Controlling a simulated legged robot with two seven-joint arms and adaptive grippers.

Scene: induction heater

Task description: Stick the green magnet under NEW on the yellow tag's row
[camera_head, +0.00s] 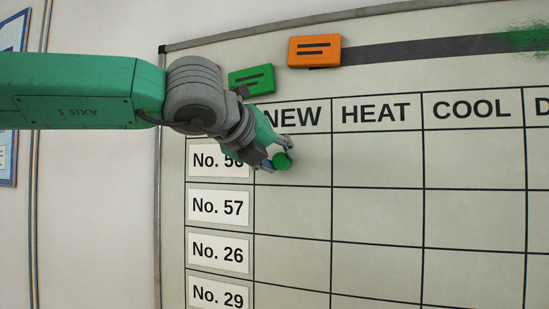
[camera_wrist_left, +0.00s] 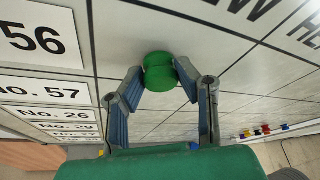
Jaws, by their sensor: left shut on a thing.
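My left gripper (camera_head: 280,153) is shut on a round green magnet (camera_head: 282,161). The magnet shows between both fingers in the left wrist view (camera_wrist_left: 158,72). It is in front of the NEW column (camera_head: 292,115), at the row labelled No. 56, whose label (camera_wrist_left: 40,38) my gripper partly covers in the head view. I cannot tell whether the magnet touches the board. No yellow tag shows. My right gripper is not in view.
The whiteboard grid has HEAT (camera_head: 375,114) and COOL (camera_head: 471,110) columns to the right, with empty cells. Labels No. 57 (camera_head: 218,207), No. 26 (camera_head: 218,250) and No. 29 (camera_head: 217,294) are below. Several small coloured objects (camera_wrist_left: 266,130) show at the wrist view's right.

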